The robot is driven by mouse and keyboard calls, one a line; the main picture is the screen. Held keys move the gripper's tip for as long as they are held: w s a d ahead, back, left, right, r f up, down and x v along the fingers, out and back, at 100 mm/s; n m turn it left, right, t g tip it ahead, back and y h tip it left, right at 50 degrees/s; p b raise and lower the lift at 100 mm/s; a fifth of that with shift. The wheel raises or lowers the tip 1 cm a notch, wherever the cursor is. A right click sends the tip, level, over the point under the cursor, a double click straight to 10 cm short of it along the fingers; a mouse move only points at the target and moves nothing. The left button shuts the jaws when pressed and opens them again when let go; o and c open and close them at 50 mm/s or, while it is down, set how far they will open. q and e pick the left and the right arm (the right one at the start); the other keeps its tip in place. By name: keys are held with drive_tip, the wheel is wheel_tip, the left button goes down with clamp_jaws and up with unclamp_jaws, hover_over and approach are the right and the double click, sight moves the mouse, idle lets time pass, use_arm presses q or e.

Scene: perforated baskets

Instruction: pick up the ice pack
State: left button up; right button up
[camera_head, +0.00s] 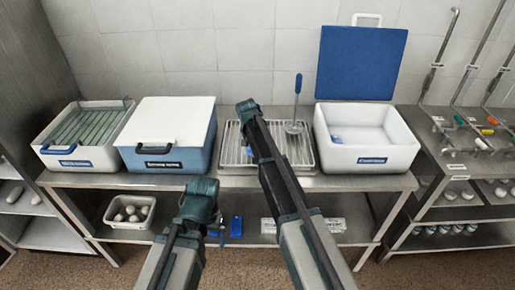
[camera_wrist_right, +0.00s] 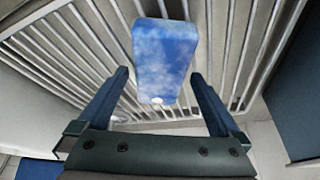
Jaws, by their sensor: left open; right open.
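The ice pack (camera_wrist_right: 165,52) is a mottled blue slab with a small white cap, lying on a metal slatted rack in the right wrist view. My right gripper (camera_wrist_right: 160,76) is open, with its two blue fingers on either side of the pack's near end and gaps showing on both sides.
The slatted rack (camera_head: 229,165) sits on the steel table (camera_head: 330,183). A closed blue cooler (camera_head: 198,152) is left of it; an open white cooler (camera_head: 389,153) is right. A blue-handled utensil (camera_head: 298,88) stands at the rack's right. A white bin (camera_head: 115,218) is on the lower shelf.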

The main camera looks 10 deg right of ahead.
drive_tip(key=c, duration=1.5)
use_arm(q)
drive_tip(key=shift+r, duration=0.1)
use_arm(e)
drive_tip(key=shift+r+p, duration=0.9)
wheel_tip(320, 180, up, 2)
drive_tip(key=shift+r+p, duration=0.1)
drive_tip(key=shift+p, duration=0.9)
use_arm(q)
wheel_tip(320, 180, up, 5)
drive_tip(key=shift+f+p, duration=0.1)
drive_tip(key=shift+p, duration=0.5)
use_arm(e)
drive_tip(key=s+a, duration=0.1)
drive_tip(key=s, duration=0.4)
drive_tip(key=s+a, duration=0.2)
drive_tip(key=s, duration=0.3)
drive_tip(key=s+a+r, duration=0.1)
drive_tip(key=s, duration=0.4)
drive_tip(key=shift+s+a, duration=0.15)
drive_tip(key=shift+a, duration=0.2)
use_arm(q)
drive_tip(key=shift+c, duration=0.3)
